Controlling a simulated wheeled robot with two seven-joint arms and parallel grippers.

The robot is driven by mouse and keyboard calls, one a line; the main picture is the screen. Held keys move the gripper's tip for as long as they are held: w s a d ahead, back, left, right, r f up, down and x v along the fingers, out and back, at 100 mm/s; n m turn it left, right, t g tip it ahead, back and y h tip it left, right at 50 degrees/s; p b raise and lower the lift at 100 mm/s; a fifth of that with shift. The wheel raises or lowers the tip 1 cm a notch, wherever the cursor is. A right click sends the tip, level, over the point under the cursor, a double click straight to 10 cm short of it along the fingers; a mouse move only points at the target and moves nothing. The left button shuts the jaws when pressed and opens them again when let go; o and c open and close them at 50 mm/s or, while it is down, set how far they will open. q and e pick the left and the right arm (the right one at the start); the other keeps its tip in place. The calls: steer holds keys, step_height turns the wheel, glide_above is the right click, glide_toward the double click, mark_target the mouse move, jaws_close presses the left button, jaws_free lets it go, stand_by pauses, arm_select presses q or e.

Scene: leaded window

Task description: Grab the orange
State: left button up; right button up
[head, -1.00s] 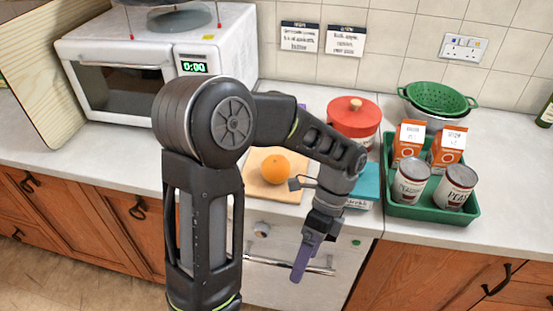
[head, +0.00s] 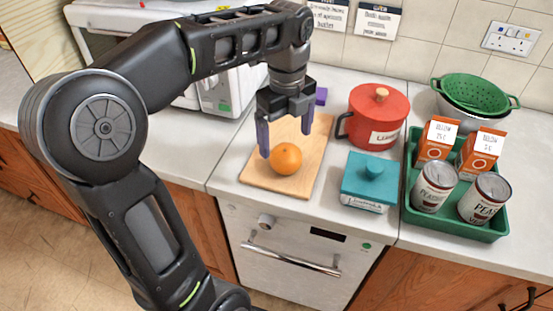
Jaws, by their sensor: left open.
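The orange (head: 286,159) sits on a wooden cutting board (head: 309,172) on the counter. My left gripper (head: 285,142) points down just above and behind the orange, its two purple fingers spread apart. One finger is to the left of the orange and the other is up and to its right. The gripper is open and holds nothing. Whether a finger touches the orange cannot be told. My right gripper is not in view.
A red lidded pot (head: 377,118) and a teal lidded box (head: 369,181) stand right of the board. A green tray (head: 459,226) holds cans and cartons, with a green colander (head: 474,92) behind. The microwave (head: 226,96) is behind my left arm.

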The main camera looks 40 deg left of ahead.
mark_target(286, 157)
arm_select(q)
steer(key=shift+a, duration=0.2)
steer(key=shift+s+d+r, duration=0.1)
steer(key=shift+d, duration=0.1)
steer(key=shift+f, duration=1.35)
steer(key=f, duration=0.3)
steer(key=f+p, duration=0.1)
steer(key=f, duration=0.1)
steer(key=shift+w+f, duration=0.15)
steer(key=shift+w, duration=0.1)
steer(key=shift+c, duration=0.3)
steer(key=c, duration=1.6)
steer(key=shift+o, duration=0.2)
steer(key=shift+r, duration=0.2)
